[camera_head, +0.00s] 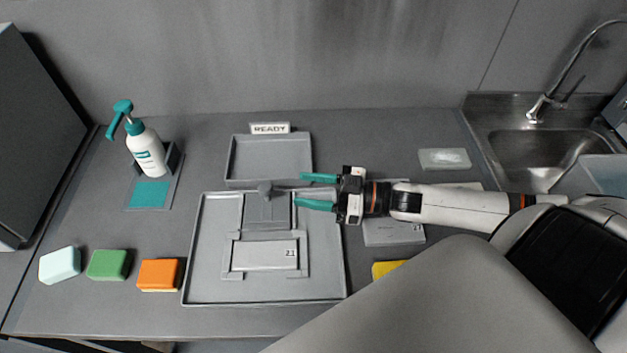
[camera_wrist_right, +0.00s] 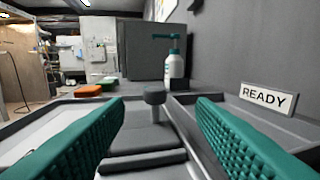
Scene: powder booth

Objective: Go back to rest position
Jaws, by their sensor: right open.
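My right gripper (camera_head: 318,192) is open and empty, with teal fingers pointing left over the right edge of the large grey tray (camera_head: 215,288). In the right wrist view, nothing shows between its fingers (camera_wrist_right: 160,138) but the grey knob (camera_wrist_right: 155,96) farther ahead. The same knob shows in the head view (camera_head: 264,189), just left of the fingertips and apart from them. My left gripper is in neither view.
A READY tray (camera_head: 268,158) lies behind the large tray. A spray bottle (camera_head: 145,148) stands at left. Mint (camera_head: 60,265), green (camera_head: 108,264) and orange (camera_head: 158,274) blocks lie front left. A yellow block (camera_head: 387,269) is partly hidden by my arm. A sink (camera_head: 540,150) is at right.

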